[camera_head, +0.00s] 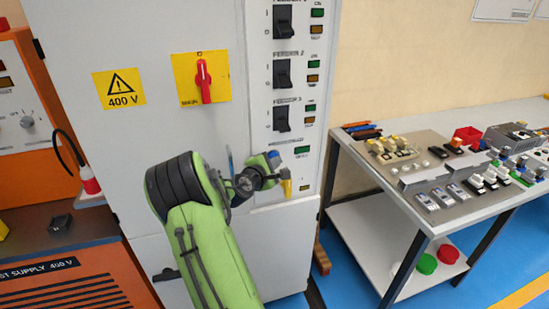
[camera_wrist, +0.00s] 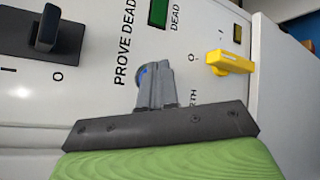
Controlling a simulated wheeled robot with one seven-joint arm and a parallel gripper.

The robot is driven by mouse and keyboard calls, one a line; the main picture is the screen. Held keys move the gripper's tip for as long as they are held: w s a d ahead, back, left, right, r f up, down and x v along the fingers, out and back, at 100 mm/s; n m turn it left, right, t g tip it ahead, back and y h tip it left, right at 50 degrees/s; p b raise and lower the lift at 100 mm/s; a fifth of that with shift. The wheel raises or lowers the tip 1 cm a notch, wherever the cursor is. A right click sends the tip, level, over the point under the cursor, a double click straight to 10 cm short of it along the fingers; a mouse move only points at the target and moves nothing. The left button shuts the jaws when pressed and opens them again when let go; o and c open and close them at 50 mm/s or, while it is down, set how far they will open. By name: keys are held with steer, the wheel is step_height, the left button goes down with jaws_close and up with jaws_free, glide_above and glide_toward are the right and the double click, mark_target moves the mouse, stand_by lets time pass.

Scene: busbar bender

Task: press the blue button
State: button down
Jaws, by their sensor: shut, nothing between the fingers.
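The blue button (camera_wrist: 141,73) is on the cabinet's front panel in the wrist view, below the "PROVE DEAD" label. It is mostly hidden behind my gripper's fingers, with a blue edge showing at their upper left. My gripper (camera_wrist: 156,70) is shut and empty, its fingertips at or right in front of the button; I cannot tell if they touch it. In the head view my gripper (camera_head: 275,160) is at the lower right of the cabinet panel.
A yellow handle (camera_wrist: 230,63) stands out just right of my fingers. A black switch (camera_wrist: 46,35) is at the left. A green lamp (camera_wrist: 158,13) is above. In the head view a red rotary switch (camera_head: 204,82) is on the cabinet, and a cluttered workbench (camera_head: 440,232) stands at the right.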

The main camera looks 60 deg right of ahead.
steer(key=shift+w+d+r, duration=0.1)
steer(key=shift+w+d, duration=0.15)
steer(key=shift+s+a, duration=0.25)
stand_by(0.3)
steer(key=s+a+b, duration=0.1)
steer(key=s+a, duration=0.3)
steer(key=shift+s, duration=0.15)
stand_by(0.3)
steer(key=shift+a, duration=0.1)
stand_by(0.6)
